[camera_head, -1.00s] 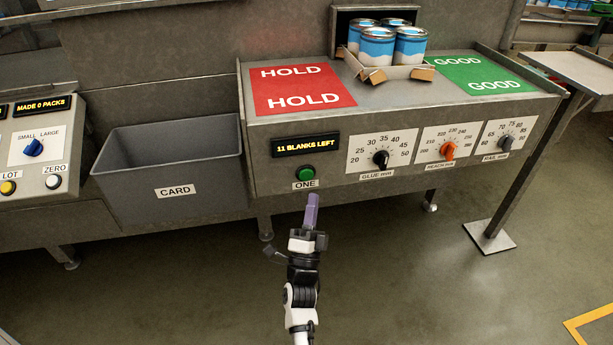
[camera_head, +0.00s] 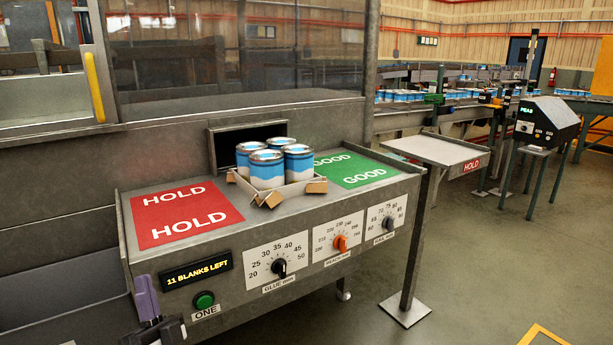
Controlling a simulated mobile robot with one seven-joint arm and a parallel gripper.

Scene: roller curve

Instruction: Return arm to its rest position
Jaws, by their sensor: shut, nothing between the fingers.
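My gripper (camera_head: 147,303) shows at the lower left, its purple fingers pointing up and shut with nothing between them. It is in front of the machine, left of the green ONE button (camera_head: 204,300) and below the display (camera_head: 197,269) reading "11 BLANKS LEFT". The rest of my arm is mostly below the picture's edge.
The machine's top has a red HOLD area (camera_head: 185,213), a green GOOD area (camera_head: 348,169), and an open carton (camera_head: 263,193) with several blue-and-white cans (camera_head: 266,170). Knobs line its front. A HOLD side table (camera_head: 432,150) stands right.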

